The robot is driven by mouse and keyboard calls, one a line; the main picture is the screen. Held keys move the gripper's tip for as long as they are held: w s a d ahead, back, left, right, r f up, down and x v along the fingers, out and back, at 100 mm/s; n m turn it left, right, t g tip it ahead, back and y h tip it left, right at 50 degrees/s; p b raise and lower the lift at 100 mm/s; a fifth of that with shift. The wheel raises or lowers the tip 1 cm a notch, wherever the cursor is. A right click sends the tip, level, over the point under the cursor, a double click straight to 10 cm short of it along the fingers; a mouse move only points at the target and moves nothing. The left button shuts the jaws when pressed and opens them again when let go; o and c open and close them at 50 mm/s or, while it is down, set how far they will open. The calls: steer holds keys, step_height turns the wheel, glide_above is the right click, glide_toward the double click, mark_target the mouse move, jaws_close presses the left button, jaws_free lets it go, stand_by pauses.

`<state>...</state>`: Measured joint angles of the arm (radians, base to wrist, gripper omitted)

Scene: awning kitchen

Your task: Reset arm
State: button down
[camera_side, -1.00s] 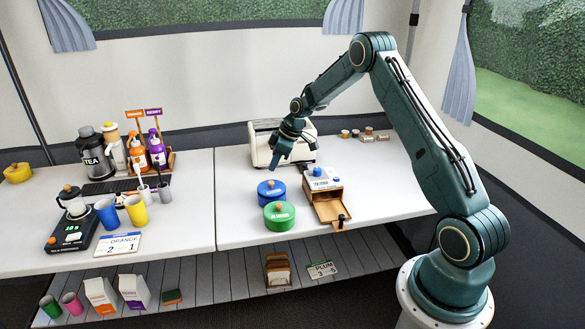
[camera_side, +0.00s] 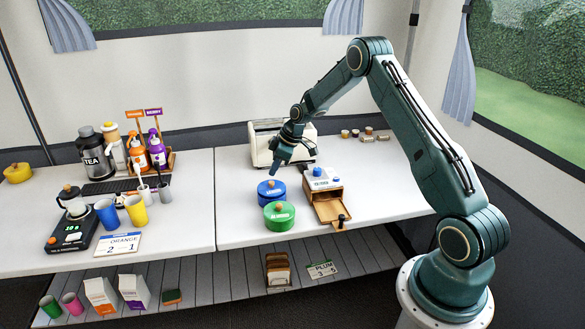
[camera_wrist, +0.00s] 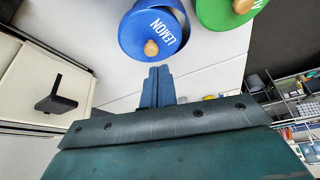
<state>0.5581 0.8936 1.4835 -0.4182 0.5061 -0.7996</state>
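My gripper (camera_side: 275,167) hangs above the white table, in front of the toaster and just behind the blue canister. In the wrist view its two fingers (camera_wrist: 157,74) lie side by side, pressed together with nothing between them. The blue canister (camera_side: 271,191), marked LEMON in the wrist view (camera_wrist: 152,33), has a wooden knob. The green canister (camera_side: 279,216) stands in front of it and shows partly in the wrist view (camera_wrist: 222,12). My fingers appear apart from both canisters.
A cream toaster (camera_side: 266,145) stands behind my gripper. A wooden box (camera_side: 322,190) with its drawer (camera_side: 330,210) pulled out is to the right. Small jars (camera_side: 356,133) stand at the back right. Cups, bottles and a scale (camera_side: 71,231) fill the left table. Table around the toaster's left is clear.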

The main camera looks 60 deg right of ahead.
mark_target(271, 185)
steer(key=shift+f, duration=1.8)
stand_by(0.4)
step_height(271, 185, up, 7)
stand_by(1.4)
steer(key=shift+r, duration=0.1)
